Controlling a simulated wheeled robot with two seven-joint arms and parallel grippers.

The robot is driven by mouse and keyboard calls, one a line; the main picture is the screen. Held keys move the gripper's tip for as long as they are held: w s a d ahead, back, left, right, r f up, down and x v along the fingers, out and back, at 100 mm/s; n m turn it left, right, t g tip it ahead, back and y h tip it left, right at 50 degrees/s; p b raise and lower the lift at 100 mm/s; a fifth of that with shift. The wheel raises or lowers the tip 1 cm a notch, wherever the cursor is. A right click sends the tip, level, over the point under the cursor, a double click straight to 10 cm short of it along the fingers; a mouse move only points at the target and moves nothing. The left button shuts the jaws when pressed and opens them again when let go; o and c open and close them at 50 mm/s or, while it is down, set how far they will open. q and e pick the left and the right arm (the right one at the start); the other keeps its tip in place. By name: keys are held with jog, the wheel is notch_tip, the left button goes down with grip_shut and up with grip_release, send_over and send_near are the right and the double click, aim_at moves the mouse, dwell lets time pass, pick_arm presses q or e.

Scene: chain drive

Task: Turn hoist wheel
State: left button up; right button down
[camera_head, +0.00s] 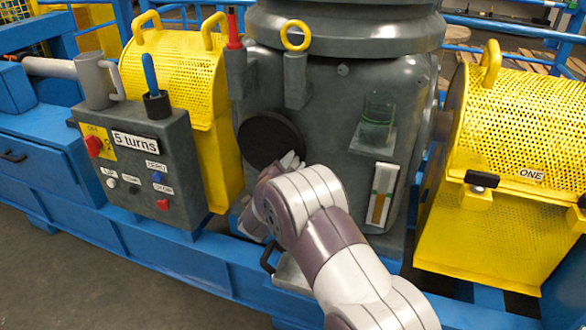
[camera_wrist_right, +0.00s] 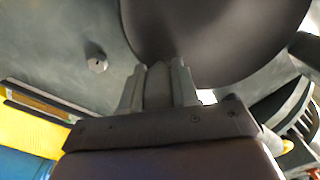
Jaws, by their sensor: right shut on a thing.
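The hoist wheel (camera_head: 270,138) is a dark round disc on the front of the grey machine housing (camera_head: 335,85). My right gripper (camera_head: 286,162) is at the wheel's lower right edge, and my arm partly hides it there. In the right wrist view the wheel (camera_wrist_right: 215,35) fills the upper middle. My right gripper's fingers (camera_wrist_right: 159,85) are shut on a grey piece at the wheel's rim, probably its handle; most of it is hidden. A control box (camera_head: 140,165) to the left bears a "5 turns" label (camera_head: 135,142). My left gripper is not in view.
Yellow perforated guards stand left (camera_head: 175,70) and right (camera_head: 515,120) of the housing, the right one labelled "ONE". A grey mug (camera_head: 95,82) and a blue-handled tool in a black holder (camera_head: 157,104) stand on the control box. A blue frame (camera_head: 130,250) runs along the front.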

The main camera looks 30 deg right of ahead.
jog(key=shift+w+a+f+m+b, duration=0.15)
jog(key=shift+f+m+b, duration=0.55)
jog(key=shift+m+b, duration=0.35)
jog(key=shift+w+a+f+m+b, duration=0.15)
jog(key=shift+f+m+b, duration=0.55)
jog(key=shift+m+b, duration=0.3)
jog(key=c, duration=0.8)
grip_release()
jog(key=shift+c, duration=0.2)
jog(key=shift+r, duration=0.1)
